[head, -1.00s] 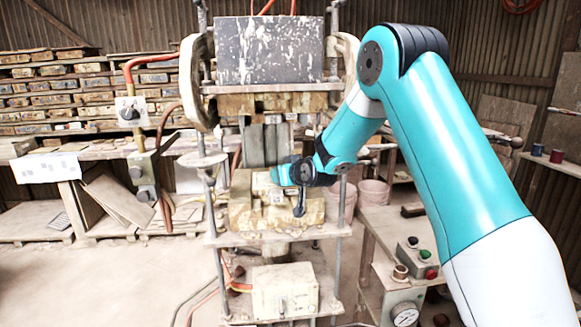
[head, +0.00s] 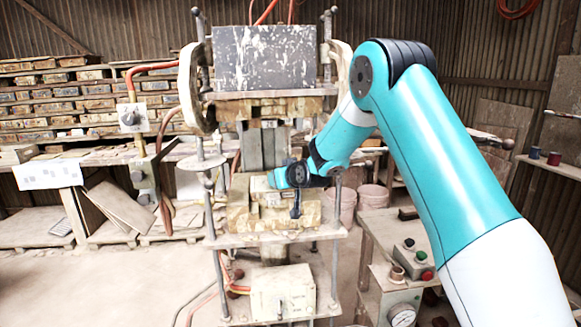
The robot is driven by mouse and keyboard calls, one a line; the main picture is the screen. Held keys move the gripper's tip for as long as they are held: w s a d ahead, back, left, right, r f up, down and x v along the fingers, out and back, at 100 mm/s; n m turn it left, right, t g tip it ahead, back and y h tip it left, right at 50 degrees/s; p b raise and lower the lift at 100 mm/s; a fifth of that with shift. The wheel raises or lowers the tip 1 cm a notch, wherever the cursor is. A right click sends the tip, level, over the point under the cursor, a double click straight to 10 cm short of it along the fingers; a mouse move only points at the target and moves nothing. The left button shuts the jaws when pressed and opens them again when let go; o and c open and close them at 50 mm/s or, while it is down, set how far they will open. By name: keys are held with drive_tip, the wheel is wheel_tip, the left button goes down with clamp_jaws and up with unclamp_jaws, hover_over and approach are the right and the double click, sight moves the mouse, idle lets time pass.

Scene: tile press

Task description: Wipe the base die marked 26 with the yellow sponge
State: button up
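The base die (head: 240,218) is a worn, yellowish block on the press's lower plate (head: 225,241). A number on it cannot be read at this size. My gripper (head: 296,212) points down over the right part of the die, in front of its upper surface. It shows only as a small dark shape below my teal wrist, so its fingers cannot be told apart. No yellow sponge can be made out; anything between the fingers is too small or hidden.
The upper die (head: 262,108) hangs under a grey, paint-spattered press block (head: 265,58), with a gap above my wrist. Upright rods (head: 212,200) flank the plate. Pink buckets (head: 372,196) and a button box (head: 411,256) stand at right.

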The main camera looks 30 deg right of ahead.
drive_tip(key=r, duration=0.1)
drive_tip(key=w+d+r+t, duration=0.1)
drive_tip(key=shift+w+d+r+h+b, duration=0.2)
drive_tip(key=shift+d+r+h+b, duration=0.1)
drive_tip(key=shift+h, duration=0.1)
drive_tip(key=shift+s+a+f+b, duration=0.1)
drive_tip(key=shift+f+b, duration=0.05)
drive_tip(key=shift+b, duration=0.15)
drive_tip(key=shift+s, duration=0.1)
drive_tip(key=shift+s+a, duration=0.1)
drive_tip(key=shift+a, duration=0.05)
drive_tip(key=shift+s+f+b, duration=0.1)
drive_tip(key=shift+f+b, duration=0.25)
drive_tip(key=shift+f, duration=0.05)
drive_tip(key=shift+s+a, duration=0.1)
drive_tip(key=shift+s+a+f+b, duration=0.15)
drive_tip(key=shift+a+f+b, duration=0.15)
drive_tip(key=shift+f+b, duration=0.1)
